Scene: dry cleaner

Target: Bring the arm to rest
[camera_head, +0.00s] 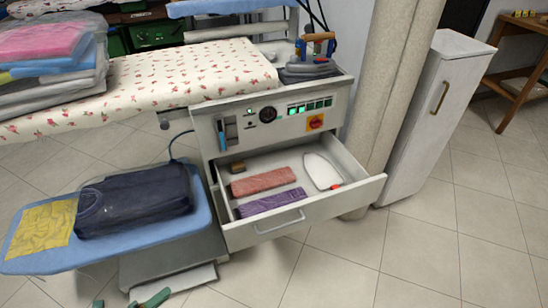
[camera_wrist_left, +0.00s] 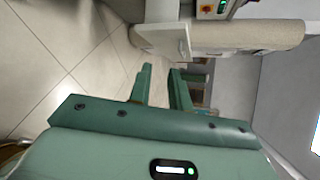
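My left gripper (camera_head: 131,301) shows at the bottom edge of the head view, low in front of the ironing station. Its two green fingers also show in the left wrist view (camera_wrist_left: 160,70). They stand apart with nothing between them, so it is open and empty. It touches nothing that I can see. The rest of the left arm is out of the head view. My right gripper is in neither view.
An open drawer (camera_head: 340,205) juts from the control cabinet, holding cloths and an iron-shaped plate. A blue board (camera_head: 25,262) carries a dark folded garment (camera_head: 135,200) and a yellow cloth (camera_head: 42,228). A white cabinet (camera_head: 430,115) stands right. Tiled floor (camera_head: 470,230) is clear at front right.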

